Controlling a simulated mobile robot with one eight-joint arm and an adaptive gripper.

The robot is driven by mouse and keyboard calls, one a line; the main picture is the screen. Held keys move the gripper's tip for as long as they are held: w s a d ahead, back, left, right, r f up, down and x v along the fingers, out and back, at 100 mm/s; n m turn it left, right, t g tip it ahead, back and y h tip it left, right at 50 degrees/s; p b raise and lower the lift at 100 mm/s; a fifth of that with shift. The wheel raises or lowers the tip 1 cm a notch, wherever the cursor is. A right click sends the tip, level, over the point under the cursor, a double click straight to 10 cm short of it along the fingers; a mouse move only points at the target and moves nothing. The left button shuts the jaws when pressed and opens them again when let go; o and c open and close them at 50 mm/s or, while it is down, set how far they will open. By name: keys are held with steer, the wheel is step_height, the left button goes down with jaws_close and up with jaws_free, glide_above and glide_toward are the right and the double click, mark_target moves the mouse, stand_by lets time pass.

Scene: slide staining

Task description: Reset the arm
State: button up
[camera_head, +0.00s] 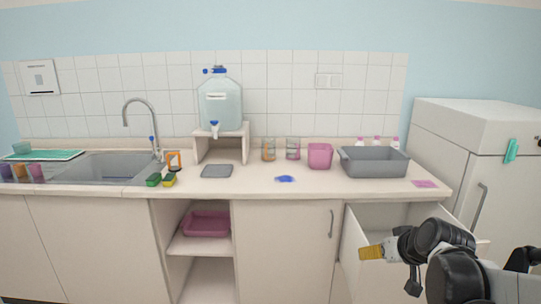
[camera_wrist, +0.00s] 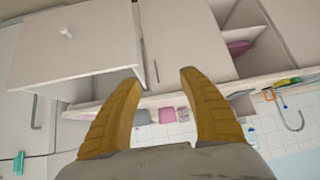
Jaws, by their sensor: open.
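My gripper (camera_head: 372,252) is at the lower right of the head view, in front of the counter and by the open drawer (camera_head: 356,262). In the wrist view, which is upside down, its two yellow ribbed fingers (camera_wrist: 159,76) are spread apart with nothing between them. The drawer (camera_wrist: 75,62) also shows there at the upper left, pulled out. My arm hides part of the drawer in the head view.
The counter (camera_head: 255,184) holds a grey basin (camera_head: 373,161), a pink container (camera_head: 320,156), two glass beakers, a blue item (camera_head: 285,179), sponges and a water jug (camera_head: 220,105). A sink (camera_head: 110,168) is left, a white fridge (camera_head: 480,135) right. Counter's front middle is mostly clear.

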steer(key=s+a+g, duration=0.1)
steer(key=s+a, duration=0.3)
steer(key=s, duration=0.7)
steer(key=s+a+g+h, duration=0.1)
steer(key=s+a, duration=0.3)
steer(key=s, duration=0.7)
steer(key=shift+a+r+m, duration=0.2)
steer(key=shift+a+m, duration=0.15)
steer(key=shift+m, duration=0.05)
